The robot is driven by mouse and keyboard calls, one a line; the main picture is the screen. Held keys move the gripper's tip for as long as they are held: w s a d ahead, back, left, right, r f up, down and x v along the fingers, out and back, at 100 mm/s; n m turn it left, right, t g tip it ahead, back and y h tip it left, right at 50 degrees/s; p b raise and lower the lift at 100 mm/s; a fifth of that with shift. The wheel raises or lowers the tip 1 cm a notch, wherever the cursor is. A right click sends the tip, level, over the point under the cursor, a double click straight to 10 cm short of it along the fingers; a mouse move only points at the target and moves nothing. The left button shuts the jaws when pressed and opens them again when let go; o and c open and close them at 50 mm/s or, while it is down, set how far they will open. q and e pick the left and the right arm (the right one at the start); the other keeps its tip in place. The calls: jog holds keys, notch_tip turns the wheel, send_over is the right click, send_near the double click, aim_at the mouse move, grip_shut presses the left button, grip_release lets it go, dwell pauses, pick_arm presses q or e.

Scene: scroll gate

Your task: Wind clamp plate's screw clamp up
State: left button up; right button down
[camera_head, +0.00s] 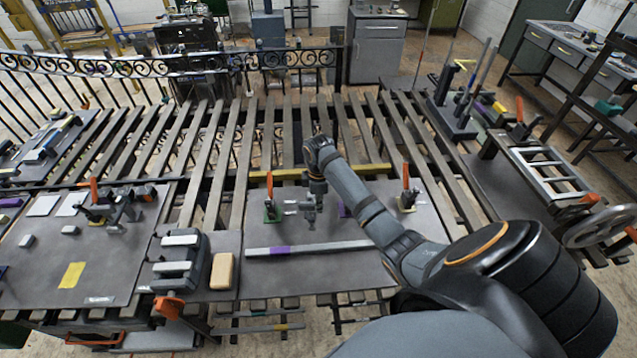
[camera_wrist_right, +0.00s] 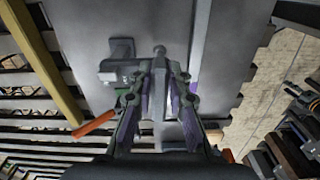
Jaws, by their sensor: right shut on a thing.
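The clamp plate (camera_head: 345,230) is the dark grey plate at the middle of the slatted bench; it also shows in the wrist view (camera_wrist_right: 225,60). My right gripper (camera_head: 310,218) reaches down over it, and its fingers show in the wrist view (camera_wrist_right: 160,95). They are shut on a grey upright part with a round end, which looks like the screw of the screw clamp (camera_wrist_right: 158,52). A grey block with a small pale cylinder (camera_wrist_right: 108,72) is beside it. The fingers hide much of the screw clamp. My left gripper is not in view.
A green-based toggle clamp (camera_head: 271,212) with an orange handle stands left of my gripper, another clamp (camera_head: 407,199) right. A grey bar with a purple band (camera_head: 310,247) lies in front. A left plate (camera_head: 60,240) holds more clamps. A vise-like block (camera_head: 180,262) stands front left.

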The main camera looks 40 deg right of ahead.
jog(key=shift+w+d+f+n, duration=0.1)
jog(key=shift+w+n, duration=0.05)
jog(key=shift+n, duration=0.9)
jog(key=shift+w+d+f+n, duration=0.1)
jog(key=shift+w+n, duration=0.05)
jog(key=shift+n, duration=0.9)
jog(key=shift+a, duration=0.1)
jog(key=c, duration=1.3)
grip_release()
jog(key=shift+w, duration=0.1)
jog(key=shift+r, duration=0.15)
notch_tip(320, 180, up, 7)
jog(key=shift+r, duration=0.2)
